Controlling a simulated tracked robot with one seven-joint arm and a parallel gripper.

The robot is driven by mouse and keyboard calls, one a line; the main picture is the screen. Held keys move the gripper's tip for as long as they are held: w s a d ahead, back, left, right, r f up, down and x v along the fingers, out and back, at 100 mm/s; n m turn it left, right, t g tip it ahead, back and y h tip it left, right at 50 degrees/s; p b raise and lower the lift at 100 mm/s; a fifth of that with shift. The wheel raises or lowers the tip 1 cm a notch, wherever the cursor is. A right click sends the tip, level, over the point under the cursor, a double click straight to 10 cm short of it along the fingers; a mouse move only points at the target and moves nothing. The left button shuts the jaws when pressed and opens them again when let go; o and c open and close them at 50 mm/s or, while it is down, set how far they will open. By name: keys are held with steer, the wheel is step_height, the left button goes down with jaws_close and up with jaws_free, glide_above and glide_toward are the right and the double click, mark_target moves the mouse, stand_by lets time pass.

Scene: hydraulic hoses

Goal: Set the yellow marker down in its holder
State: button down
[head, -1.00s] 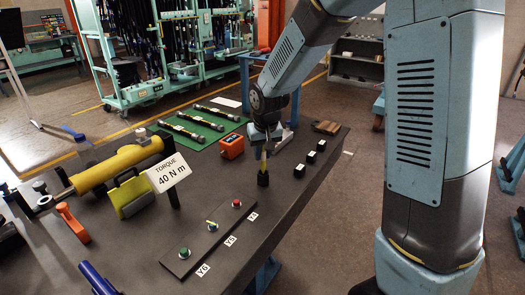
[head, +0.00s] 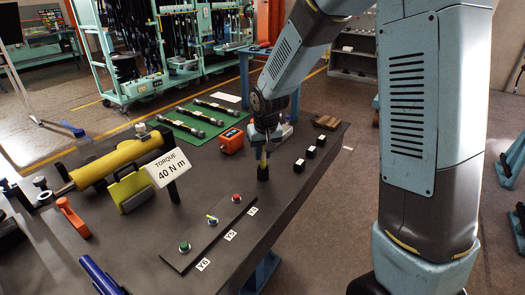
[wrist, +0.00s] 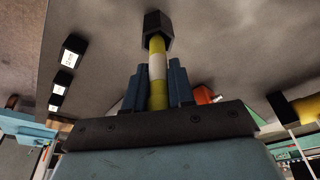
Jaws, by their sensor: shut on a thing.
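The yellow marker (wrist: 157,68) has a white band and stands roughly upright in my gripper (head: 265,145). In the wrist view the blue fingers of my gripper (wrist: 158,82) are shut on it from both sides. Its lower end meets a black cup-like holder (wrist: 157,24). The marker tip is hidden there, so how deep it sits is unclear. In the head view the holder (head: 263,173) stands on the dark bench, directly below my gripper, with a short piece of the marker (head: 263,157) showing between them.
Several small black blocks with white labels (head: 299,165) stand in a row to the right. An orange box (head: 231,140) is to the left, near a green mat (head: 181,130). The bench's right edge is close.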

steer(key=shift+f, duration=0.95)
steer(key=c, duration=0.9)
jaws_free()
steer(key=shift+r, duration=0.1)
steer(key=shift+v, duration=6.75)
steer(key=s+d+r+m+t, duration=0.1)
steer(key=s+d+r, duration=0.2)
steer(key=s+d, duration=0.2)
steer(key=s+d+r, duration=0.3)
steer(key=s+d, duration=0.3)
steer(key=s, duration=0.4)
steer(key=s+d+r+m+t, duration=0.1)
steer(key=s+d+r, duration=0.3)
steer(key=s+d, duration=0.2)
steer(key=shift+s+d+m+t+h, duration=0.2)
steer(key=shift+s+m+t+h, duration=0.1)
steer(key=shift+s, duration=0.6)
